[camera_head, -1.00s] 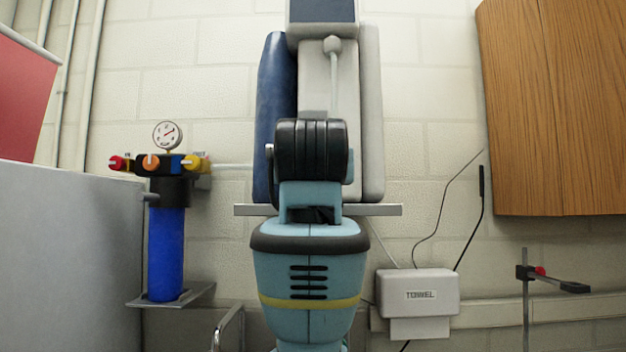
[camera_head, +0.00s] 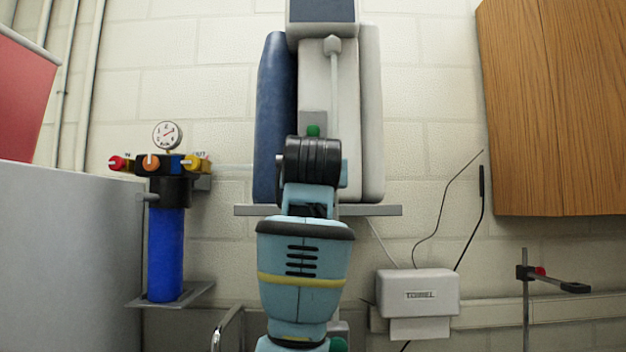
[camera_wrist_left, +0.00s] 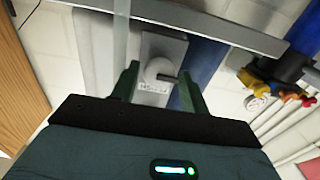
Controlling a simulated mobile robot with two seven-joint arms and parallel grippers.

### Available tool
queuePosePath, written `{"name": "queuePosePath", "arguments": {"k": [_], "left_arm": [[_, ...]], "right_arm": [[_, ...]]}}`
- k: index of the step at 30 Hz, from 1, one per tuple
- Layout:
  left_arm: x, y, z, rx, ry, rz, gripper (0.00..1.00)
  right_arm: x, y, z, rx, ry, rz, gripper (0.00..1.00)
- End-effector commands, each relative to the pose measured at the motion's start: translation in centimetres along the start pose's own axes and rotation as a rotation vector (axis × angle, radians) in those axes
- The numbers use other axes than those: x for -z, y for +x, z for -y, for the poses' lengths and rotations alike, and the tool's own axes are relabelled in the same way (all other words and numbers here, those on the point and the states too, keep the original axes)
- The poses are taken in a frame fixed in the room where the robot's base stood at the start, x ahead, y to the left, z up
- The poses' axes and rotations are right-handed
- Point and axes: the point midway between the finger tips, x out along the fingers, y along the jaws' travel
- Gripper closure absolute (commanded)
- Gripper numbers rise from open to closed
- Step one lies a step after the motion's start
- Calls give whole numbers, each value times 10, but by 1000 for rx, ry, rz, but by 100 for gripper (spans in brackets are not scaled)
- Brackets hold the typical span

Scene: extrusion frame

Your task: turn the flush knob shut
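In the left wrist view a pale round knob (camera_wrist_left: 160,70) with a dark slot or lever at one side sits on a grey plate (camera_wrist_left: 170,46). A small label beside the knob is too small to read, so I cannot tell for sure that it is the flush knob. My left gripper (camera_wrist_left: 158,86) is open, its green fingers on either side of the knob with gaps between. In the head view my left arm hides the knob; a green part of the gripper (camera_head: 313,130) shows above the wrist, before the grey plate (camera_head: 313,117). My right gripper is not in view.
At left a blue filter (camera_head: 166,250) carries red (camera_head: 117,163), orange (camera_head: 151,162) and yellow (camera_head: 195,164) knobs and a gauge (camera_head: 167,135). A grey shelf edge (camera_head: 380,210) crosses behind my arm. A towel dispenser (camera_head: 418,284) and wooden cabinet (camera_head: 545,110) are at right.

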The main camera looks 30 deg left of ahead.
Motion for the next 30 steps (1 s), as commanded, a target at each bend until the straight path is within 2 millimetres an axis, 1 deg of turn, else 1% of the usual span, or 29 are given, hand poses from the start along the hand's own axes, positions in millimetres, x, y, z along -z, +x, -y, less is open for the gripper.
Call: {"name": "queuePosePath", "arguments": {"k": [1,6,7,13,17,23,30], "left_arm": [[0,0,0,0,0,0,62],[0,0,0,0,0,0,84],[0,0,0,0,0,0,87],[0,0,0,1,15,0,87],[0,0,0,1,55,0,87],[0,0,1,1,177,1,87],[0,0,1,2,394,1,87]], "right_arm": [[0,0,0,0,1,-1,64],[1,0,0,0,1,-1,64],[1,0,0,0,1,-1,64],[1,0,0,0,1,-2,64],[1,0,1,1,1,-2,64],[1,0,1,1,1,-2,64],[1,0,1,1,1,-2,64]]}}
